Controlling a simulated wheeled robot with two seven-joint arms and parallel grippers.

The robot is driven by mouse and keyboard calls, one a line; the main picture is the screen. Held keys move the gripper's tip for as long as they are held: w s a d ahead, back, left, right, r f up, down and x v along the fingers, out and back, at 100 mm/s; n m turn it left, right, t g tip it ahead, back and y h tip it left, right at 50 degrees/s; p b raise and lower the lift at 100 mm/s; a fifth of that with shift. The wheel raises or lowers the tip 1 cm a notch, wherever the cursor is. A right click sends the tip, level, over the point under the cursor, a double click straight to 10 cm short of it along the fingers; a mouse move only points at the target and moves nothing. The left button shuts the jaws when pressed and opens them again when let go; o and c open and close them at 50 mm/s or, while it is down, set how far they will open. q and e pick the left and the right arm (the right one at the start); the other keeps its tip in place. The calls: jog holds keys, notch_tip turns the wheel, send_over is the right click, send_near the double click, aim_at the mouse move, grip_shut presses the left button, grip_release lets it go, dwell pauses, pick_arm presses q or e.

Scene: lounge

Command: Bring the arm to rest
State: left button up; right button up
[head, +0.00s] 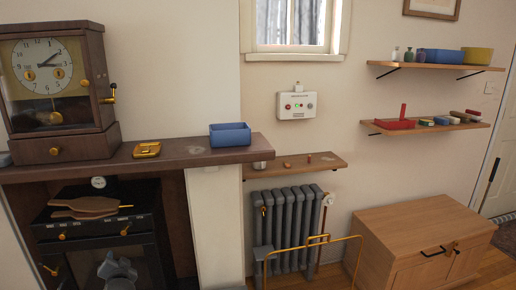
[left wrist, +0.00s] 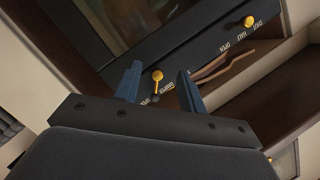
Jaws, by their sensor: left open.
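My left gripper (head: 117,268) shows at the bottom of the head view, in front of the dark stove (head: 92,225). In the left wrist view its two blue fingers (left wrist: 160,72) stand apart with nothing held between them. A brass knob (left wrist: 157,76) on the stove's lettered front panel shows in the gap between the fingers. I cannot tell how far it is from the fingertips. The stove's dark glass panel (left wrist: 80,35) lies beyond the fingers. My right gripper is in neither view.
The mantel holds a clock (head: 50,75), a brass item (head: 147,149) and a blue tray (head: 230,134). A grey radiator (head: 287,225) with brass pipes and a wooden cabinet (head: 415,225) stand to the right.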

pick_arm(q)
jog(key=s+d+f+n+g+h+p, duration=0.1)
jog(key=s+d+f+g+h, duration=0.25)
jog(key=s+d, duration=0.8)
jog(key=s+d+f+n+g+h+p, duration=0.15)
jog(key=s+d+g+h, duration=0.25)
jog(key=s+d, duration=0.7)
jog(key=s+d+f+g+p, duration=0.1)
jog(key=s+d+f, duration=0.1)
jog(key=s, duration=0.5)
jog(key=s+d+f+m+g+h+p, duration=0.1)
jog(key=s+d+f, duration=0.1)
jog(key=s+d, duration=0.3)
jog(key=s+d+f+g+h+p, duration=0.1)
jog(key=s+d, duration=0.3)
jog(key=s, duration=0.6)
jog(key=shift+s+f+m+g, duration=0.35)
jog(key=shift+f+g, duration=0.1)
jog(key=shift+f, duration=0.05)
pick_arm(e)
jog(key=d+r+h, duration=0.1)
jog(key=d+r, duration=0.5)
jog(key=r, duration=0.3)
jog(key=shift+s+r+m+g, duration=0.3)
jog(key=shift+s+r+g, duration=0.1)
pick_arm(q)
jog(key=shift+d+h, duration=0.1)
jog(key=shift+h, duration=0.15)
